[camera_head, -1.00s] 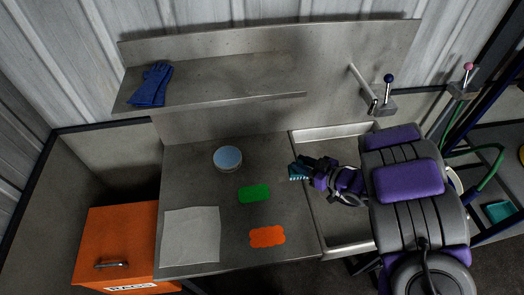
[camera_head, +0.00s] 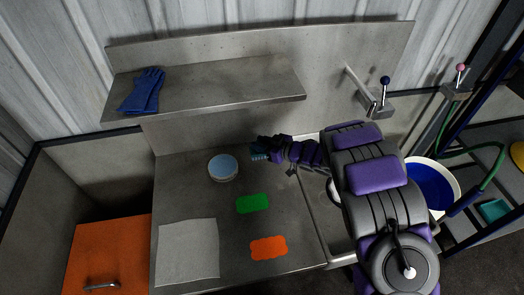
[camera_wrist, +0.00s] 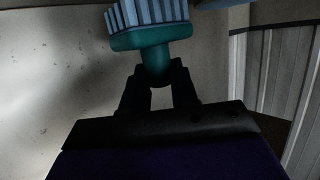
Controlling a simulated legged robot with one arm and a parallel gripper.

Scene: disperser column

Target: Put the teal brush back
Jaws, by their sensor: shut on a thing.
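The teal brush (camera_wrist: 152,38) is held in my gripper (camera_wrist: 158,85), which is shut on its narrow neck in the wrist view. Its pale blue bristles point to the top of that view. In the head view my gripper (camera_head: 268,147) is over the back right of the steel counter (camera_head: 190,148), right of the round container. The brush (camera_head: 259,149) shows there only as a small dark teal shape at the tip of my arm. A wall shelf (camera_head: 210,88) is above and behind it. Whether the brush touches anything is unclear.
A round blue-topped container (camera_head: 223,168), a green sponge (camera_head: 253,203), an orange sponge (camera_head: 268,248) and a grey cloth (camera_head: 188,250) lie on the counter. Blue gloves (camera_head: 145,90) rest on the shelf.

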